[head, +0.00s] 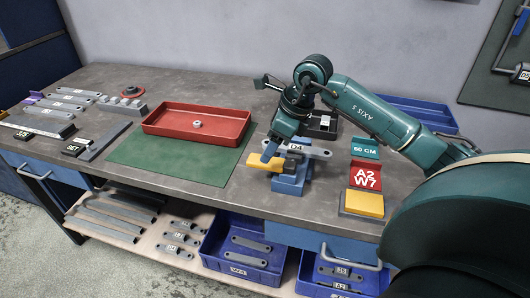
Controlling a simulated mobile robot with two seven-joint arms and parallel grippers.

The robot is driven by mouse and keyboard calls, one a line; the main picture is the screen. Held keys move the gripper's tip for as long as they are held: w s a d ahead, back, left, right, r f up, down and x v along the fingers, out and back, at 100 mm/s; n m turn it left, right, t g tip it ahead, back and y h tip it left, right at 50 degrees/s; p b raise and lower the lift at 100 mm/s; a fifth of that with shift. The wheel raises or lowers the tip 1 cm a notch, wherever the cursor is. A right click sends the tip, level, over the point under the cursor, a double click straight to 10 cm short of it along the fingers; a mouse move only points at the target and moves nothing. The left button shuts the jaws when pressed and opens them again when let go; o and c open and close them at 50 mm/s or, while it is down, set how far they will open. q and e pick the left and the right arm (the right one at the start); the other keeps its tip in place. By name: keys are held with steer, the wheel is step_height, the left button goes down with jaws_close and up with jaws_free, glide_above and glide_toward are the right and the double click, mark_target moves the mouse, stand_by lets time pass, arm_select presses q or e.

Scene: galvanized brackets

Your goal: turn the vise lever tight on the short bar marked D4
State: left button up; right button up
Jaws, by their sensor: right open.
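The short bar marked D4 (316,151) is grey and lies level across the top of the blue vise (291,184) on the bench. A yellow piece (267,163), which looks like the vise lever, sticks out to the left at the vise's front. My right gripper (270,151) is open and points down just above the yellow piece, at the left end of the bar. The arm hides part of the bar and vise, and I cannot tell whether the fingers touch the lever. My left gripper is not in view.
A red tray (198,108) with a small ring stands on the green mat (170,154), left of the vise. Grey brackets (72,98) lie at far left. Blue bins (240,247) sit below.

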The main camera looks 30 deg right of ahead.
mark_target(271, 164)
steer(key=shift+x, duration=2.25)
jaws_close()
